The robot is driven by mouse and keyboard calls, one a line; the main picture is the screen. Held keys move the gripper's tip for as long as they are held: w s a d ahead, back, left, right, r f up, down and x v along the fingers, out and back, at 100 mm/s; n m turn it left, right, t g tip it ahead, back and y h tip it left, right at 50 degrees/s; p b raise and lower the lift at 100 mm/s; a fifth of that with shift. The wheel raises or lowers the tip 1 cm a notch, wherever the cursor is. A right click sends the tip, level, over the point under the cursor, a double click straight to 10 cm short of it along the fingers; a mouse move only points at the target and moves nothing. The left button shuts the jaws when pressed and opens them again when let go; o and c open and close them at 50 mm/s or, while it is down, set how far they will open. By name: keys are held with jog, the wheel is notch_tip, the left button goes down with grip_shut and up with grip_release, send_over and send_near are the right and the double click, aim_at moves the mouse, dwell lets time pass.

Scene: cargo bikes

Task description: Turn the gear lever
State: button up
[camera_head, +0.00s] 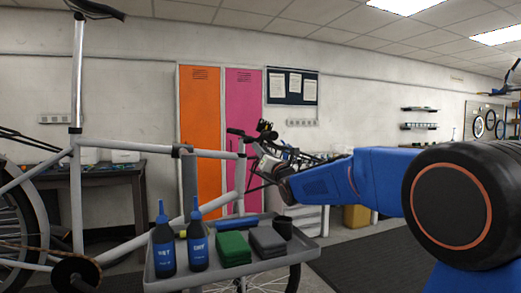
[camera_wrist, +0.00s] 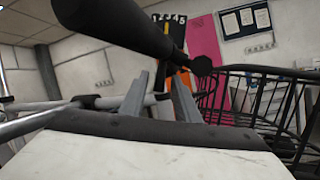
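A black indicator plate numbered 1 to 5 (camera_wrist: 169,17) shows in the wrist view behind a thick black handlebar grip (camera_wrist: 115,22). A dark rod with a round black knob (camera_wrist: 202,66) sticks out below the plate; it looks like the gear lever, but its root is hidden by the grip. My gripper (camera_wrist: 163,85) has its two grey fingers apart, below the grip and left of the knob. Nothing is clearly held between them. In the head view my gripper (camera_head: 262,166) is just below the black handlebar parts (camera_head: 266,130); the lever is too small to tell there.
A black wire basket (camera_wrist: 270,95) stands close on the right in the wrist view. The grey bike frame (camera_head: 120,146) fills the left. Orange and pink lockers (camera_head: 200,120) stand behind.

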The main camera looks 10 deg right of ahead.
jog(key=shift+x, duration=0.85)
grip_shut()
jog(key=shift+w+d+f+n+g+y, duration=0.15)
jog(key=shift+d+n+y, duration=0.3)
jog(key=shift+n, duration=0.6)
jog(key=shift+s+d+n+g+y, duration=0.1)
jog(key=shift+d+n+g+y, duration=0.25)
jog(key=shift+n, duration=0.7)
grip_release()
jog(key=v, duration=1.7)
jog(key=shift+f, duration=0.25)
